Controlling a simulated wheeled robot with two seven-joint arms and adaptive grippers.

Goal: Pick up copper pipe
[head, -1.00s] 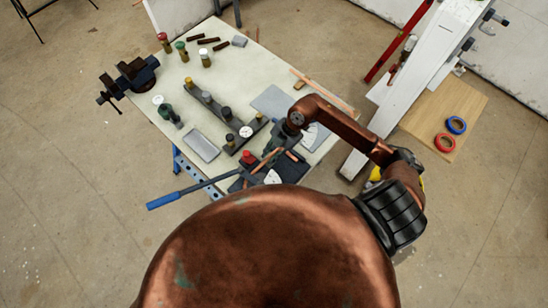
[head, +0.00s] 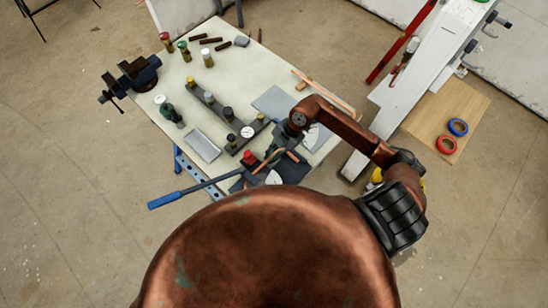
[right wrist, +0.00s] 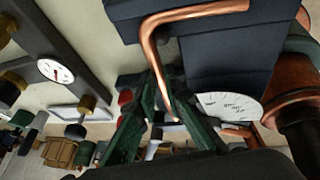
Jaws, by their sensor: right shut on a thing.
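The copper pipe is a bent, shiny orange tube. In the right wrist view the copper pipe (right wrist: 195,14) rises between my fingertips and turns to the right over a dark blue-grey block. My right gripper (right wrist: 158,82) has its green fingers closed on the straight leg of the pipe. In the head view the bent pipe (head: 262,165) shows by the dark bender at the table's near edge. My right gripper (head: 277,151) there is partly hidden by my arm. I cannot tell whether the pipe still touches the bender. My left gripper is out of view.
The bender's blue handle (head: 164,201) sticks out past the table's left edge. A red-capped item (head: 249,157), a grey tray (head: 202,146) and a dark rack (head: 222,121) with gauges stand close by. Long copper strips (head: 325,92) lie along the right edge.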

